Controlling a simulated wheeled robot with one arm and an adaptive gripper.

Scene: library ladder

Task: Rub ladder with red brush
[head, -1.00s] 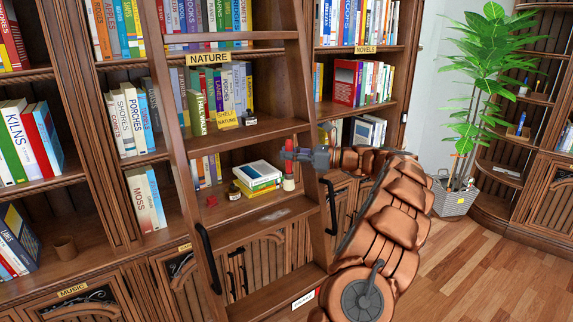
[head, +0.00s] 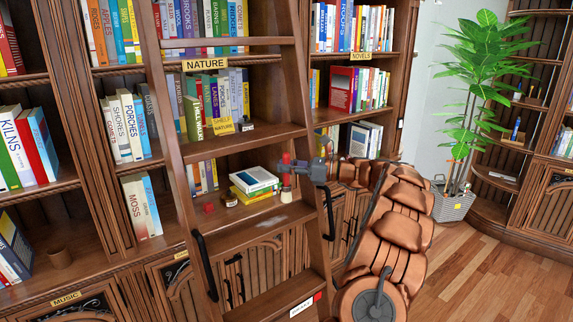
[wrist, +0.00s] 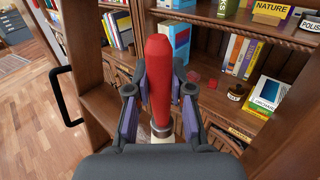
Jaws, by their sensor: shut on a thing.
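The wooden ladder (head: 177,150) leans at the bookcase, with wide treads and black side handles. A pale smear (head: 272,219) lies on one tread. My gripper (head: 300,170) is at the right side of that tread, shut on the red brush (head: 286,160). In the wrist view the red handle (wrist: 158,75) stands between the fingers, with a metal collar below it. The brush is roughly upright. Its pale lower end is close above or on the tread; contact cannot be told.
Stacked books (head: 254,181), a small jar (head: 230,200) and a red piece (head: 208,208) sit left of the brush on the same level.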

